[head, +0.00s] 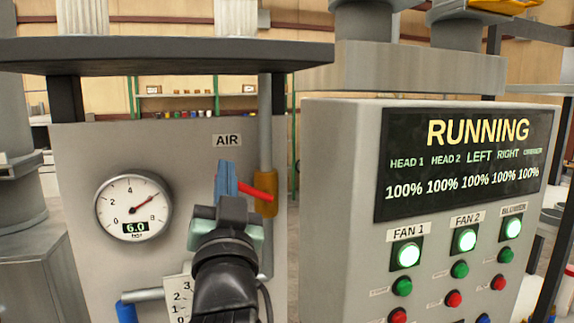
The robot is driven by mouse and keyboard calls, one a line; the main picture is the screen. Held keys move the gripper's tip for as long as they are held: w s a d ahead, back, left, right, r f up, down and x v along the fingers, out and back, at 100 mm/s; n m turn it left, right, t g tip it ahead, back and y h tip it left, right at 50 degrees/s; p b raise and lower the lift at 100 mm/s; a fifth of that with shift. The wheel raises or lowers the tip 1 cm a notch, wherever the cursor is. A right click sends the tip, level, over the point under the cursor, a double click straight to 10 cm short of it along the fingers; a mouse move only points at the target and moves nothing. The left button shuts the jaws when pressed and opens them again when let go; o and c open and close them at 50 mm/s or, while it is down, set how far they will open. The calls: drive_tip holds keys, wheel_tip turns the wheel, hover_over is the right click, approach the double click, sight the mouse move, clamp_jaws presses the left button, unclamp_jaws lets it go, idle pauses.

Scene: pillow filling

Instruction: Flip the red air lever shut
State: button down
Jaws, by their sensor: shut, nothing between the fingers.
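The red air lever (257,192) sticks out to the left from a brass-coloured valve body (265,196) on a vertical grey pipe, under the AIR label (227,140). It slopes slightly up towards its left end. My gripper (227,178) is shut and empty, with its blue fingers pointing up just left of the lever. The lever's left end meets the fingers' right edge in the picture; I cannot tell whether they touch. My gripper and wrist hide part of the panel below.
A round gauge (133,208) left of my gripper reads 6.0 bar. A control cabinet (340,200) on the right has a screen (463,165) showing RUNNING, with lit fan buttons. A dark shelf (160,56) overhangs the panel. A blue-ended pipe (127,311) is at lower left.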

drive_tip(key=shift+s+a+f+n+y+b, duration=0.1)
drive_tip(key=shift+a+f+n+y+b, duration=0.15)
drive_tip(key=shift+f+n+y+b, duration=0.25)
drive_tip(key=shift+s+a+f+n+y+b, duration=0.1)
drive_tip(key=shift+a+f+n+y+b, duration=0.2)
drive_tip(key=shift+f+n+b, duration=0.4)
drive_tip(key=shift+a+f+n+y+b, duration=0.2)
drive_tip(key=shift+f+n+y+b, duration=0.25)
drive_tip(key=shift+f+n, duration=0.25)
drive_tip(key=shift+f, duration=0.1)
drive_tip(key=s+d, duration=0.3)
drive_tip(key=s, duration=0.6)
drive_tip(key=shift+f+g+b, duration=0.2)
drive_tip(key=shift+g+b, duration=0.1)
drive_tip(key=shift+b, duration=0.05)
